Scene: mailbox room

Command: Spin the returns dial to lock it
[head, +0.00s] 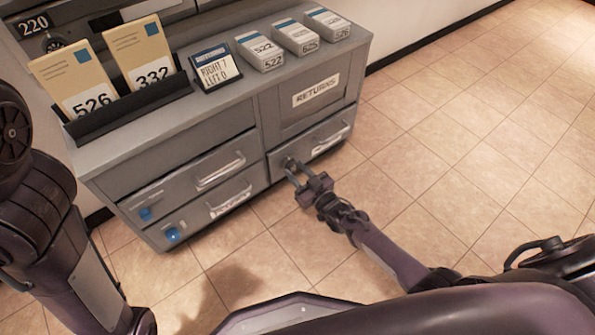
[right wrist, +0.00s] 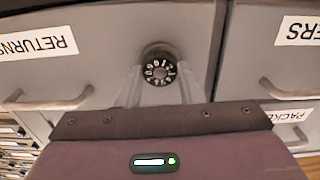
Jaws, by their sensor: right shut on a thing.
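The returns dial (head: 290,163) is a small dark round knob on the grey cabinet's front, at the left end of the drawer below the RETURNS label (head: 317,90). In the right wrist view the dial (right wrist: 159,67) faces the camera with white numerals around its rim. My right gripper (head: 295,170) is at the dial, its fingers on either side of it and shut on it; the wrist view shows the gripper (right wrist: 158,78) the same way. The fingers hide the dial's sides. My left arm (head: 60,240) is at the left; its gripper is out of view.
On the cabinet top (head: 185,118) stand a black rack (head: 130,105) with envelopes 526 and 332, a sign (head: 214,68) reading RIGHT 7 LEFT 0, and three small boxes (head: 297,37). Drawer handles (head: 220,172) stick out. The tiled floor (head: 450,130) is clear.

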